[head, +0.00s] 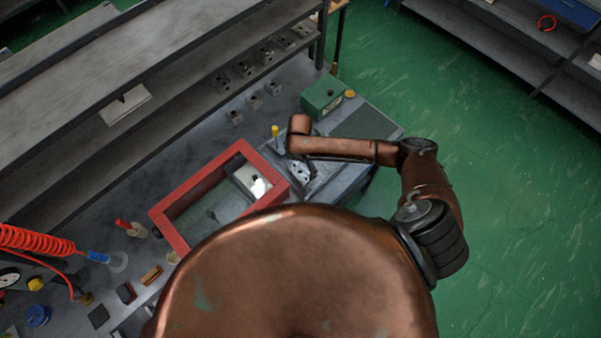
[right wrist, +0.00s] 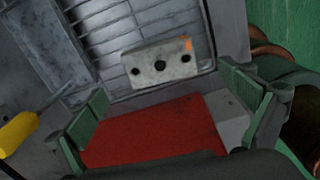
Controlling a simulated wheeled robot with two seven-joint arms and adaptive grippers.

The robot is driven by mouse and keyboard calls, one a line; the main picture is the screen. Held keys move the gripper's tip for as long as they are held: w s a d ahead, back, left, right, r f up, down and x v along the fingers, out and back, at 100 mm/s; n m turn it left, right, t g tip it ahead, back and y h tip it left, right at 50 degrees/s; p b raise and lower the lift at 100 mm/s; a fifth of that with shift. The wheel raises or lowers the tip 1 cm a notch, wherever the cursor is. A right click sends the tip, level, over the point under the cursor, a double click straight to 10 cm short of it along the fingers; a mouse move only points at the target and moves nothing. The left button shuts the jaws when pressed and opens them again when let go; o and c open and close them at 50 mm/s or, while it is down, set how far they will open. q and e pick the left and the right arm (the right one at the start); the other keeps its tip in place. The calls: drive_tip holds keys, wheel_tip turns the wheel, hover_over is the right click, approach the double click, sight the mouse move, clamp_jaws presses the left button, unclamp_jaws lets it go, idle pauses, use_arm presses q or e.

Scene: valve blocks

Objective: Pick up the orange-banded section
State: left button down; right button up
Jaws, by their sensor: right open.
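The orange-banded section (right wrist: 157,65) is a light grey block with three dark holes and an orange mark at its upper right corner. It lies on a ribbed grey tray (right wrist: 118,22), ahead of my right gripper (right wrist: 162,92). The gripper's green-padded fingers are spread wide and empty, and the block is beyond their tips. In the head view a pale block with dark holes (head: 300,173) shows just below my right wrist; its orange mark cannot be made out there. My right gripper is mostly hidden by the wrist in that view. My left gripper is out of view.
A red frame (head: 178,233) stands left of the tray with a pale block (head: 248,178) inside; a red surface (right wrist: 155,135) shows between my fingers. A yellow-handled tool (right wrist: 18,132) is at the left. A green box (head: 321,96) stands behind. Shelves line the back.

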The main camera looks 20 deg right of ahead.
sight(300, 171)
wheel_tip(300, 171, down, 7)
drive_tip(key=shift+r+p, duration=0.1)
drive_tip(key=shift+p, duration=0.65)
drive_tip(key=shift+c, duration=0.2)
drive_tip(key=c, duration=1.6)
drive_tip(key=shift+w, duration=0.1)
